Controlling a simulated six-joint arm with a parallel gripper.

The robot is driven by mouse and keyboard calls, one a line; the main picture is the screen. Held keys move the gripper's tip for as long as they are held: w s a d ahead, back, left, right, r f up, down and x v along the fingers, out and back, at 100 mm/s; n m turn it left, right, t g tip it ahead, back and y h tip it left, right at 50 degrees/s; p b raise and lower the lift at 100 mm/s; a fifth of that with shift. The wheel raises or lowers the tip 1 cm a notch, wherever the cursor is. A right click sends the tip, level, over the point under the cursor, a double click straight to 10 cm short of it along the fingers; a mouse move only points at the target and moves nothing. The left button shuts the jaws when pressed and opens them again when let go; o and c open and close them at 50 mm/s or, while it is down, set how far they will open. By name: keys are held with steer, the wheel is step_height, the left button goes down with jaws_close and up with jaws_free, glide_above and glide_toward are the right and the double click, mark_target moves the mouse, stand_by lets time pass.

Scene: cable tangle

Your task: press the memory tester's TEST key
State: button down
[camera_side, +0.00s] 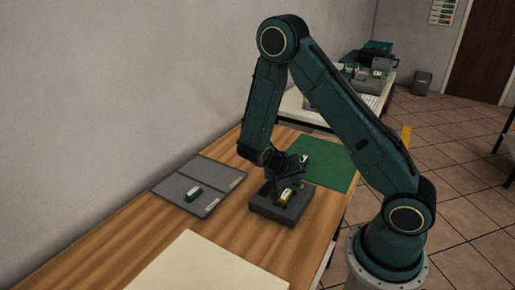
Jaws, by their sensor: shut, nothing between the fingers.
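The memory tester looks to be the dark grey box (262,207) on the wooden table, with a yellowish and dark module (287,196) on its top. My gripper (277,186) is shut and empty, pointing down just over the back left part of the box. Whether its tips touch the box I cannot tell. The TEST key cannot be made out at this size; my gripper may cover it.
A grey two-panel mat (217,173) lies left, with a green and white stick (193,194) on it. A green mat (328,166) lies behind the box, with a small white item (304,158) near its left edge. A pale sheet (195,265) lies in front.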

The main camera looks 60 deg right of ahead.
mark_target(295, 186)
steer(key=shift+f, duration=0.45)
stand_by(0.7)
steer(key=shift+r, duration=0.55)
stand_by(0.3)
steer(key=shift+r, duration=2.9)
